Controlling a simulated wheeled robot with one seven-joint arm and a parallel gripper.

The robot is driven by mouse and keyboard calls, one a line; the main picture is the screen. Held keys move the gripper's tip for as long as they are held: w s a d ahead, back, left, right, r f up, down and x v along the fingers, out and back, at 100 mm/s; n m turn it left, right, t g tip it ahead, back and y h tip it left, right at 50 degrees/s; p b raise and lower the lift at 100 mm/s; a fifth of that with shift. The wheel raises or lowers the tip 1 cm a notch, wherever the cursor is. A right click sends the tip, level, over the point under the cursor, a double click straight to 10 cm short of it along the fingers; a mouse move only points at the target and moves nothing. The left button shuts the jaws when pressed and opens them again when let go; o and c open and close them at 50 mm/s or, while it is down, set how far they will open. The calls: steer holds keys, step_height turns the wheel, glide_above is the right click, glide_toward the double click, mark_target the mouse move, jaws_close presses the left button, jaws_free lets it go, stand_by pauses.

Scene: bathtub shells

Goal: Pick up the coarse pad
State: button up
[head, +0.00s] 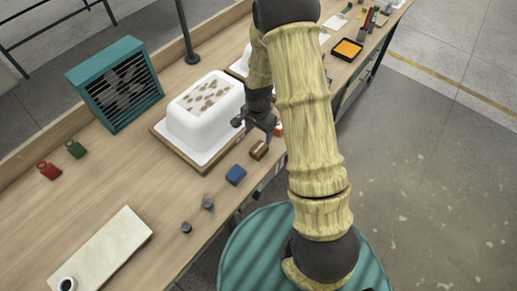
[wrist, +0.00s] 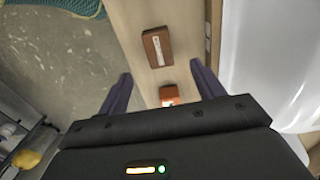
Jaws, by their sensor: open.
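Small pads lie along the near bench edge. A brown pad (head: 258,150) with a pale label lies flat; it also shows in the wrist view (wrist: 157,47), just beyond my fingertips. An orange-red pad (head: 278,127) lies behind it, partly hidden by my arm; in the wrist view the orange pad (wrist: 169,95) shows between my fingers, partly cut off by the gripper body. A blue pad (head: 235,175) lies nearer. The labels are too small to read, so I cannot tell which pad is coarse. My gripper (wrist: 161,72) is open and empty above the bench.
A white tub shell (head: 205,112) on a wooden board stands close beside my gripper. A teal louvred box (head: 114,84), red (head: 48,170) and green (head: 75,149) canisters and a pale slab (head: 102,250) are on the bench. The bench middle left is clear.

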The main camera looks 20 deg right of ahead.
mark_target(259, 148)
steer(key=shift+f+p, duration=0.4)
steer(key=shift+f, duration=2)
steer(key=shift+s+f+p, duration=0.1)
steer(key=shift+f+p, duration=0.3)
steer(key=shift+f, duration=0.1)
steer(key=shift+f+p, duration=0.7)
steer(key=shift+f, duration=1.4)
steer(key=c, duration=1.1)
